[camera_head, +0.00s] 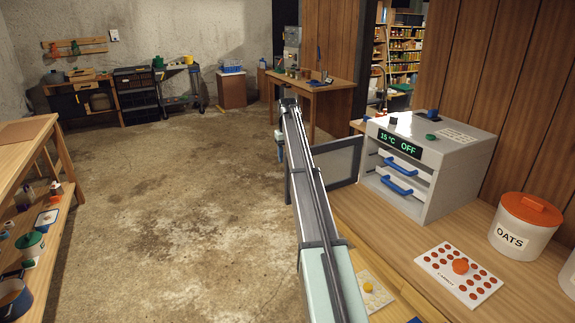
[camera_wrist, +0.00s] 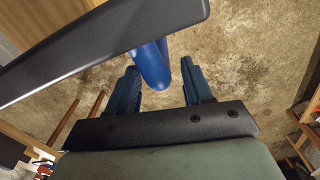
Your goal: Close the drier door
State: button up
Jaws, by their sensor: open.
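The drier (camera_head: 462,165) is a white box on the right-hand wooden counter, its display reading 15 °C OFF. Its dark-framed door (camera_head: 341,163) stands open, swung out to the left from the front. The door's dark frame also crosses the upper left of the wrist view (camera_wrist: 100,42). A blue handle (camera_wrist: 152,64) sticks out from it. My gripper (camera_wrist: 161,72) is open, with blue fingers. The handle's end shows between the fingertips, with gaps on both sides; I cannot tell its depth.
Two trays with blue handles (camera_head: 397,187) sit inside the drier. An oats canister (camera_head: 526,226) and a white card with red dots (camera_head: 459,276) are on the counter. A wooden shelf unit (camera_head: 30,133) stands at left. The concrete floor (camera_head: 190,190) between is clear.

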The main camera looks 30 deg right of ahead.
jog(key=shift+f, duration=1.95)
jog(key=shift+c, duration=0.4)
jog(key=shift+a, duration=0.1)
grip_shut()
